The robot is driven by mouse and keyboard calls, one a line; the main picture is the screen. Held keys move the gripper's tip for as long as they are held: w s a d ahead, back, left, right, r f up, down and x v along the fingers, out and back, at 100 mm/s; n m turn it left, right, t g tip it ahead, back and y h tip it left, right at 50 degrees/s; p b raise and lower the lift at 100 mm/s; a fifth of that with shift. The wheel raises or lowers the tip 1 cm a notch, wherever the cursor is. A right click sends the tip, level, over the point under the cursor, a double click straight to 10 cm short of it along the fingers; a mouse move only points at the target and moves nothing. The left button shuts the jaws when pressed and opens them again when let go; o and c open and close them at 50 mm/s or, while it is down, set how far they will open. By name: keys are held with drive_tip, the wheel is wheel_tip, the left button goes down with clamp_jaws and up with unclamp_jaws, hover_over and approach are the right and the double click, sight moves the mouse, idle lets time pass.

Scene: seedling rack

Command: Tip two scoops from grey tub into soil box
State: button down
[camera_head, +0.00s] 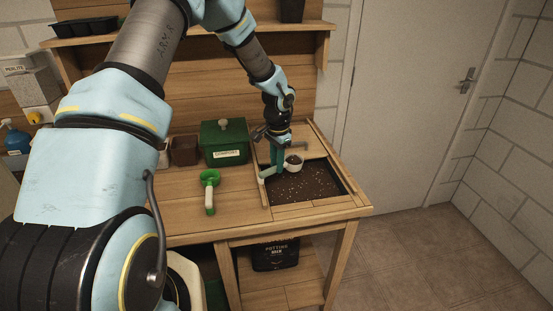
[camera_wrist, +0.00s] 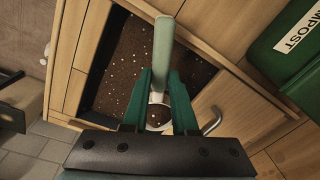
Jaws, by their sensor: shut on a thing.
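My gripper (camera_head: 278,160) is shut on the pale green handle of a scoop (camera_head: 266,173). It holds the scoop over the soil box (camera_head: 346,193), which is sunk in the right end of the bench. The scoop's round pale cup (camera_head: 295,166) is to the right of the fingers; its contents are unclear. In the wrist view the handle (camera_wrist: 163,45) runs up from between the green fingers (camera_wrist: 160,78), and part of the cup shows below. Dark soil with scattered white specks (camera_wrist: 122,75) fills the box. A grey tub labelled perlite (camera_head: 30,72) stands at the far left.
A green compost bin (camera_head: 224,147) stands left of the soil box, beside a brown pot (camera_head: 184,151). A green-headed tool with a pale handle (camera_head: 209,190) lies on the bench. A shelf (camera_head: 100,40) is behind. A black potting mix bag (camera_head: 275,256) sits below.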

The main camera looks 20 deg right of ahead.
drive_tip(key=s+t+y+b, duration=0.1)
drive_tip(key=t+b, duration=0.2)
drive_tip(key=b, duration=0.4)
drive_tip(key=s+d+m+t+y+b, duration=0.1)
drive_tip(key=t+y+b, duration=0.1)
drive_tip(key=t+b, duration=0.2)
drive_tip(key=s+d+m+t+y+b, duration=0.1)
drive_tip(key=t+y+b, duration=0.1)
drive_tip(key=b, duration=0.7)
drive_tip(key=shift+d+r+t+b, duration=0.3)
drive_tip(key=shift+t+b, duration=0.1)
drive_tip(key=shift+t, duration=0.5)
drive_tip(key=b, duration=0.1)
drive_tip(key=t+b, duration=0.1)
drive_tip(key=shift+s+r+m+y+b, duration=0.2)
drive_tip(key=shift+m+y+b, duration=0.1)
drive_tip(key=shift+m+b, duration=0.1)
drive_tip(key=shift+d+r+t+b, duration=0.1)
drive_tip(key=shift+r+t+b, duration=0.1)
drive_tip(key=shift+t+b, duration=0.25)
drive_tip(key=shift+r, duration=0.1)
